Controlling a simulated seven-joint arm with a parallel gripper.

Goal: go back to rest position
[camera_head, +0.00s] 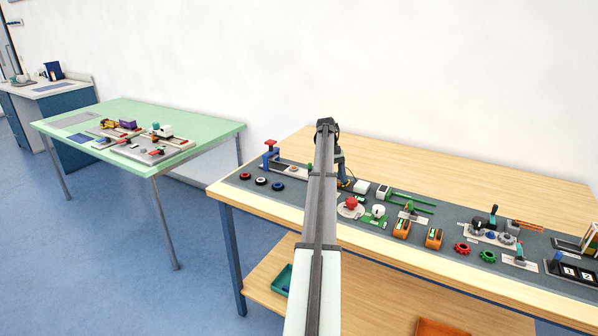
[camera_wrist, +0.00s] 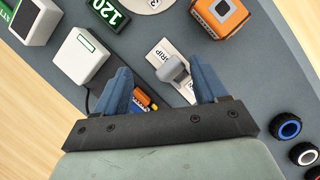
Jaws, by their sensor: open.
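My gripper (camera_wrist: 163,82) shows in the wrist view with its two blue fingers spread apart. Nothing is held between them. A grey knob (camera_wrist: 174,68) on a white plate with partly hidden lettering lies below, seen between the fingers. I cannot tell whether a finger touches it. A small orange and blue item (camera_wrist: 143,100) lies nearer the gripper's bar, partly hidden by the left finger. In the head view my arm reaches over the wooden bench (camera_head: 465,185), and its links hide most of my gripper.
A grey mat (camera_head: 340,218) on the bench carries switches, knobs and orange boxes (camera_head: 402,229). A blue post with a red top (camera_head: 270,150) stands left of my arm. A green table (camera_head: 205,127) with parts is further left. The bench's back strip is bare.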

